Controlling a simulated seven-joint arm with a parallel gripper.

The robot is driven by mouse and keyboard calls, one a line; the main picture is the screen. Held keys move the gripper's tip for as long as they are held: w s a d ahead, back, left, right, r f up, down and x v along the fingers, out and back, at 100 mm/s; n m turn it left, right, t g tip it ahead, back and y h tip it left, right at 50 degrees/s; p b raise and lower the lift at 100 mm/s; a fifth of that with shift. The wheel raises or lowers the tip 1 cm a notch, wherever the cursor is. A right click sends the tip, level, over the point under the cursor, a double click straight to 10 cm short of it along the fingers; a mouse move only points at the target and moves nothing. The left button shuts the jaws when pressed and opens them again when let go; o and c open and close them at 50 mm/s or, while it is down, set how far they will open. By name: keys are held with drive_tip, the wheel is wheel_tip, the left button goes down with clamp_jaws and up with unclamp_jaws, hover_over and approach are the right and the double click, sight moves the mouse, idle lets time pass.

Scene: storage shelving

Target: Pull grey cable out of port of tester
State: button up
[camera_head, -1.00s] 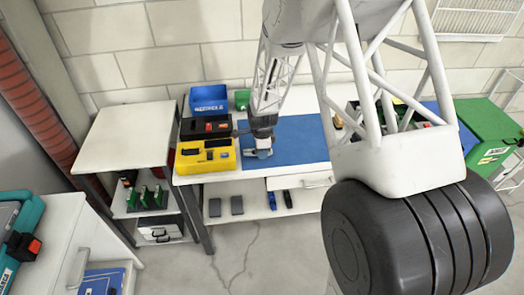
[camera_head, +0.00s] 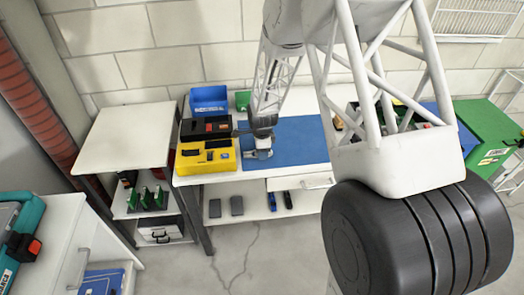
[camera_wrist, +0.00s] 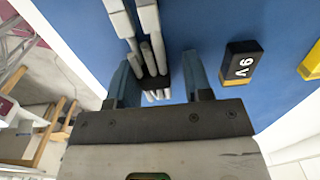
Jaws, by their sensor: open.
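In the head view, my gripper (camera_head: 257,154) is low over the left edge of the blue mat (camera_head: 300,143), just right of the yellow box (camera_head: 206,158). The yellow box has dark parts on top and may be the tester; its port is too small to make out. In the wrist view, my gripper (camera_wrist: 161,62) is open, with its two blue-grey fingers apart over the blue mat. Several grey bar-like pieces (camera_wrist: 149,22) run from the top edge down between the fingers, near a dark block. I cannot tell whether these are the grey cable or its plug. No finger visibly grips them.
A black block marked 9V (camera_wrist: 240,63) lies right of the fingers, with a yellow item (camera_wrist: 312,62) beyond it. The mat's middle is clear.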

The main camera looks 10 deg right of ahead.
drive_tip(key=shift+s+d+f, duration=0.1)
drive_tip(key=shift+s+f, duration=0.65)
drive_tip(key=shift+s, duration=0.05)
drive_tip(key=shift+c, duration=0.3)
drive_tip(key=shift+r, duration=0.35)
drive_tip(key=shift+c, duration=0.7)
drive_tip(key=shift+o, duration=1.2)
drive_tip(key=shift+w+r, duration=0.25)
drive_tip(key=shift+r, duration=1.2)
drive_tip(key=shift+w+r, duration=0.2)
drive_tip(key=shift+r, duration=1.3)
drive_tip(key=shift+w+r, duration=0.25)
drive_tip(key=shift+r, duration=1.2)
